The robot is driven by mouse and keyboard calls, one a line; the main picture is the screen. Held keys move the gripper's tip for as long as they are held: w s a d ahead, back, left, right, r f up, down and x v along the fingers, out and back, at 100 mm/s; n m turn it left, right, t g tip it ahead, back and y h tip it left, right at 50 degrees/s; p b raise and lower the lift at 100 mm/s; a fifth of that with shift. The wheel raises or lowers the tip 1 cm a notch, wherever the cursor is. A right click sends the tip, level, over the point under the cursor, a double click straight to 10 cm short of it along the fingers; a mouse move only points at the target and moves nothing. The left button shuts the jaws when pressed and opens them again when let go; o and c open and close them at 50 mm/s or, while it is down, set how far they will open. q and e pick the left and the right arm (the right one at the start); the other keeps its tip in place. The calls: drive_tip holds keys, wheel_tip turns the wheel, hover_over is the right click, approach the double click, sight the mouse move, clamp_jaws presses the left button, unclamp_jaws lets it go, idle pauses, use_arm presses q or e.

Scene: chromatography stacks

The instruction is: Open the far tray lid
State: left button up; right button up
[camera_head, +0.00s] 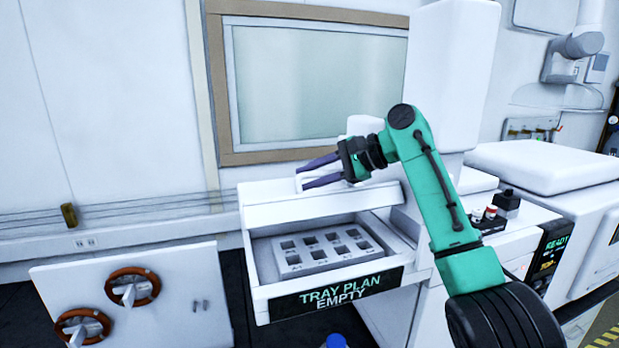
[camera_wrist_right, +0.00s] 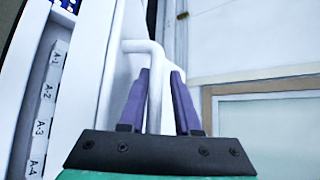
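The white tray lid (camera_head: 320,208) sits above a white tray box (camera_head: 262,291), with a gap that shows the inside. A white bent handle bar (camera_wrist_right: 155,95) stands up between the two purple fingers of my right gripper (camera_wrist_right: 160,95). In the head view this gripper (camera_head: 318,172) is at the lid's upper back edge, its fingers apart and pointing left. The fingers are around the bar, and a gap shows on its right side, so they look open. My left gripper is not in view.
Inside the box is a white rack (camera_head: 318,255) with several square holes, seemingly empty. A framed window (camera_head: 315,85) is behind. A white panel with two red-rimmed knobs (camera_head: 132,287) is at left.

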drive_tip(key=b+v, duration=0.2)
drive_tip(key=v, duration=0.3)
drive_tip(key=shift+d+b, duration=0.35)
drive_tip(key=v, duration=0.8)
drive_tip(key=shift+d+r, duration=0.25)
drive_tip(key=shift+s, duration=0.15)
